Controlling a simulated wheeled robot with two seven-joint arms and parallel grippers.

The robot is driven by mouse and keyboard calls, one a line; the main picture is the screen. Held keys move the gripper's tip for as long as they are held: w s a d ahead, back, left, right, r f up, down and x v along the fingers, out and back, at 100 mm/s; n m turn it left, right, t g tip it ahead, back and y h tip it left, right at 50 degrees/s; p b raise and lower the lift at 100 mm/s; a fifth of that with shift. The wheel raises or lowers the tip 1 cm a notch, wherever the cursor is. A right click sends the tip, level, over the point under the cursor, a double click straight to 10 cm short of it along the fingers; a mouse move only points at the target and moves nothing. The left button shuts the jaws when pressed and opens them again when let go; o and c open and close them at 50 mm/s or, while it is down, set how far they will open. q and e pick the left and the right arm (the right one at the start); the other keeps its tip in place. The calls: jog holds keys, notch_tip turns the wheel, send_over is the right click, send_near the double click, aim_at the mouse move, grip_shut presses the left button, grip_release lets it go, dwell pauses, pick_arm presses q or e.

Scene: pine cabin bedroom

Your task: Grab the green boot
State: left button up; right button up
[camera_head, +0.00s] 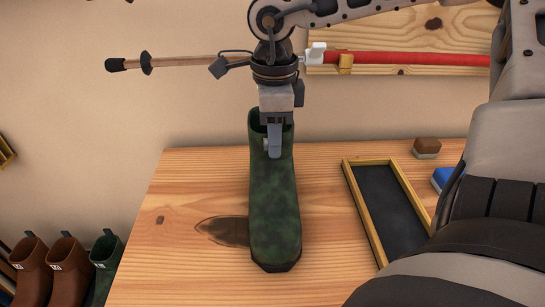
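A dark green mottled boot (274,205) stands on the wooden table, its toe toward me and its open top away from me. My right gripper (274,148) points straight down at the boot's top. A grey finger overlaps the near side of the boot's shaft, and the far side of the gripper is hidden. I cannot tell whether the fingers are closed on the rim. Another green boot (106,254) stands low at the left, partly cut off by the frame. My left gripper is not in view.
A black tray with a wooden rim (354,190) lies right of the boot on the table (180,205). A brush (427,147) and a blue item (443,178) are beyond it. Brown boots (66,262) stand lower left. A ski pole (180,62) hangs on the wall.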

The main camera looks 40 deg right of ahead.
grip_shut()
jog(key=shift+r, duration=0.1)
dwell(1.2)
